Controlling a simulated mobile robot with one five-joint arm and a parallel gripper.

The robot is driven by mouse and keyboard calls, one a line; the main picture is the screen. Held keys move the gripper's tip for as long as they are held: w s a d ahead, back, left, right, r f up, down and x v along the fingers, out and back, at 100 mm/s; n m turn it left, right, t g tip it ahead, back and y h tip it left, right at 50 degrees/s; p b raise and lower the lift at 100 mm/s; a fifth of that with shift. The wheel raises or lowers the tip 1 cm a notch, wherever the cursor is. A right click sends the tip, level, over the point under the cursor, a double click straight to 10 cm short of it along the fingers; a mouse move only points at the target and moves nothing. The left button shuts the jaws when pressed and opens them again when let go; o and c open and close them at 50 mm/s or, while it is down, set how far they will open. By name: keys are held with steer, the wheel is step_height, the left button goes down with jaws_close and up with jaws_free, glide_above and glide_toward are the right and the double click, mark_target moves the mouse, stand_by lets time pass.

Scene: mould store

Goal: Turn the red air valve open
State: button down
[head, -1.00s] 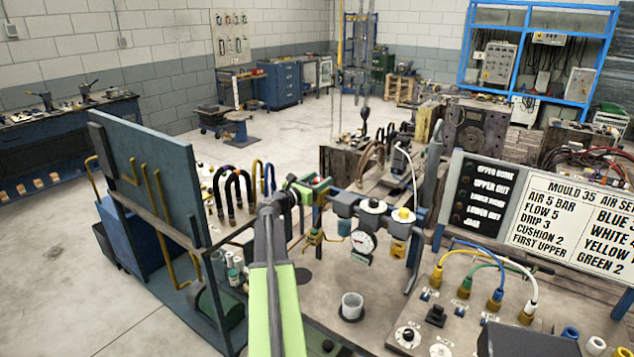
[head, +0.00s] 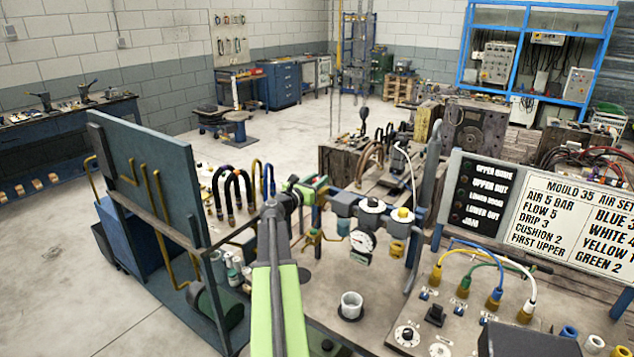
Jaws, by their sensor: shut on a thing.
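The air line (head: 342,205) stands on a bench in the middle of the head view, with a pale round gauge (head: 362,241) and grey knob-topped units to its right. My gripper (head: 303,190) is at the left end of this line, at the end of my arm. The gauge's needle is too small to read.
A control panel with coloured hoses (head: 448,318) and a lettered board (head: 540,215) are to the right. A blue cart with an upright panel (head: 150,175) is close on the left.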

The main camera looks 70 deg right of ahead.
steer(key=n+t, duration=0.2)
steer(key=t, duration=0.2)
steer(key=n+t, duration=0.3)
steer(key=t, duration=0.1)
steer(key=shift+s+d+n+t, duration=0.1)
steer(key=shift+n+t, duration=0.2)
steer(key=shift+n+t+y, duration=1)
steer(key=shift+n+t, duration=0.5)
steer(key=shift+t, duration=0.7)
steer(key=shift+w+t, duration=0.2)
steer(key=shift+t, duration=0.1)
steer(key=c, duration=1)
jaws_free()
steer(key=shift+w, duration=0.1)
steer(key=shift+c, duration=0.2)
